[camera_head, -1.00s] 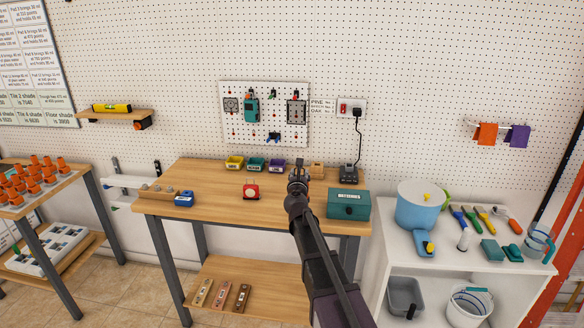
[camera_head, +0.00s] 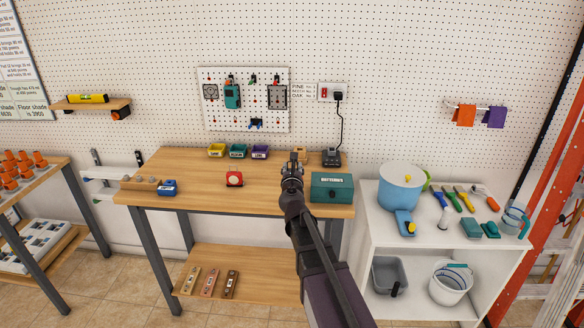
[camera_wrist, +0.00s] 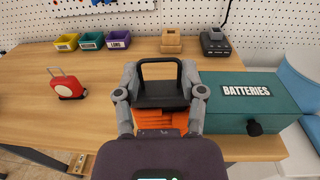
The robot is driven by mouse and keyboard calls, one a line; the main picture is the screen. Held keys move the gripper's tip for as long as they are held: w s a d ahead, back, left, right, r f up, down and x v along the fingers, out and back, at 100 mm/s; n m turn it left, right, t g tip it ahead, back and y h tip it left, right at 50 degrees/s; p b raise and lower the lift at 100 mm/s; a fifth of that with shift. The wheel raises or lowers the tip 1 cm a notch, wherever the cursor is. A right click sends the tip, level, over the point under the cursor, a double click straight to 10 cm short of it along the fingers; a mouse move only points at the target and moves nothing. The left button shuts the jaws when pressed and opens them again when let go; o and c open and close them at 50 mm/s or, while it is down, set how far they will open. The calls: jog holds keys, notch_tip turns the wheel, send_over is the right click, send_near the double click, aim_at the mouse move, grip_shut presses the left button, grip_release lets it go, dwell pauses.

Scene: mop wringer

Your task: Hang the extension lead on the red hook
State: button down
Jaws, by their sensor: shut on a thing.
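My gripper (camera_wrist: 158,100) is shut on an orange thing with a black loop handle, which looks like the extension lead (camera_wrist: 155,119). The fingers are on either side of it, and its lower part is hidden by my wrist. In the head view my gripper (camera_head: 292,168) is over the right part of the wooden bench, and the held thing is hardly visible there. Small coloured hooks show on the white tool panel (camera_head: 266,88) on the wall; I cannot tell for certain which is the red hook.
The bench (camera_head: 195,182) carries a green batteries box (camera_head: 331,187), a red device (camera_head: 234,179), small bins (camera_head: 238,151) and a black charger (camera_head: 331,158). A white shelf (camera_head: 368,230) with a blue bucket (camera_head: 400,190) stands right. An orange ladder (camera_head: 539,190) is at far right.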

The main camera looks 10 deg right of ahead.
jog(key=shift+r, duration=0.1)
notch_tip(320, 180, up, 21)
jog(key=p, duration=2.1)
jog(key=shift+r+p, duration=0.2)
jog(key=shift+p, duration=0.1)
jog(key=shift+f, duration=0.1)
